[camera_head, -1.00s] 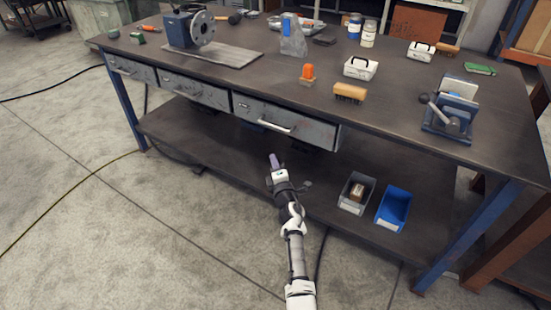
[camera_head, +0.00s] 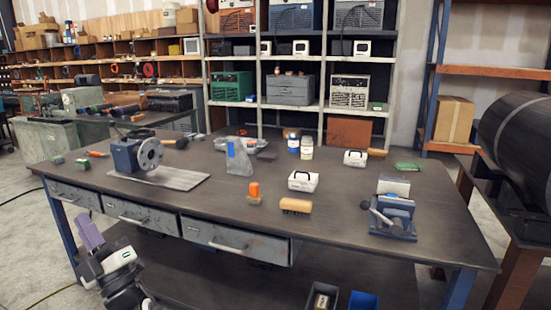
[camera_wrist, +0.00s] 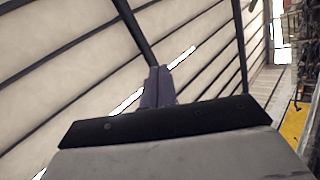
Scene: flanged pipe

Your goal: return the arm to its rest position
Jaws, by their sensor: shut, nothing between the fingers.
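My gripper (camera_head: 90,232) is at the lower left of the head view, in front of the workbench's left drawers. Its purple-grey fingers point up and a little to the left. In the wrist view the fingers (camera_wrist: 158,86) are together with nothing between them. Behind them the wrist view shows the pale, beamed ceiling. My folded arm shows below the gripper, and its lower part is cut off by the picture's edge.
The workbench (camera_head: 340,228) carries a flanged pipe fixture (camera_head: 137,156), a blue vise (camera_head: 394,212), a wooden brush (camera_head: 296,205) and a white box (camera_head: 303,181). A blue bin (camera_head: 362,300) is on the lower shelf. Bare floor (camera_head: 22,235) lies left of the bench.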

